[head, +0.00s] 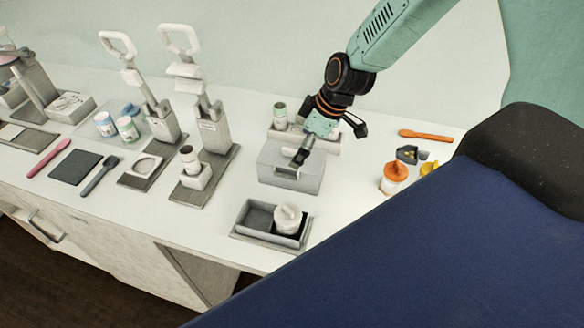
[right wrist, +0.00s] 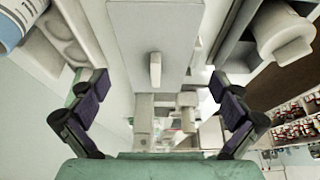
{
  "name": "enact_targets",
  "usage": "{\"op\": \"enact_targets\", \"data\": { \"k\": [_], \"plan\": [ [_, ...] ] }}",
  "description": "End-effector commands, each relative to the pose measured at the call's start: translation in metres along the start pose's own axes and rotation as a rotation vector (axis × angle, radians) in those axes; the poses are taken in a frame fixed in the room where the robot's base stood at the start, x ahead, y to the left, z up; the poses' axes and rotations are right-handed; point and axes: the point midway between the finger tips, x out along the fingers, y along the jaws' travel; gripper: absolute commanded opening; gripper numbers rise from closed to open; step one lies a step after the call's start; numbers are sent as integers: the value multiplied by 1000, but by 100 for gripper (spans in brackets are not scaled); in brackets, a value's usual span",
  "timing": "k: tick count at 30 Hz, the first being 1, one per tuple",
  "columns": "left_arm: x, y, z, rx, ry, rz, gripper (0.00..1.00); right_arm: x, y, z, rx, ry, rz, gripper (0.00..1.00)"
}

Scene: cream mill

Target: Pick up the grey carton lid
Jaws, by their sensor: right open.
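The grey carton lid (head: 275,157) covers a box-shaped grey carton (head: 288,182) near the middle of the counter in the head view. In the right wrist view the lid (right wrist: 178,30) is a flat grey panel with a small upright tab handle (right wrist: 155,68). My right gripper (head: 328,141) is over the lid, partly hiding it. In the right wrist view my right gripper (right wrist: 160,90) has its fingers wide apart, one on each side of the handle, with nothing between them. I cannot tell its exact height above the lid. My left gripper is not in view.
A grey two-part tray (head: 240,233) with a white knobbed piece (head: 288,218) stands in front of the carton. Two lever presses (head: 213,130) stand left; an orange-capped jar (head: 394,178) stands right.

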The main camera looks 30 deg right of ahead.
Motion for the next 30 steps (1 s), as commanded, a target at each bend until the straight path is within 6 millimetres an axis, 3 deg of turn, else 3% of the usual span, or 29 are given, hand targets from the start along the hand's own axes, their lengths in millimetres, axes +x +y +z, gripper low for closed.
{"op": "enact_targets", "data": {
  "k": [8, 21, 30],
  "plan": [
    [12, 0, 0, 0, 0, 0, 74, 11, -4, 1, 2, 0, 1, 100],
    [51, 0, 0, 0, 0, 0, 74, 52, -4, -1, -1, -1, 0, 100],
    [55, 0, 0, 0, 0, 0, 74, 57, -2, -4, -1, 1, -1, 100]
  ]
}}
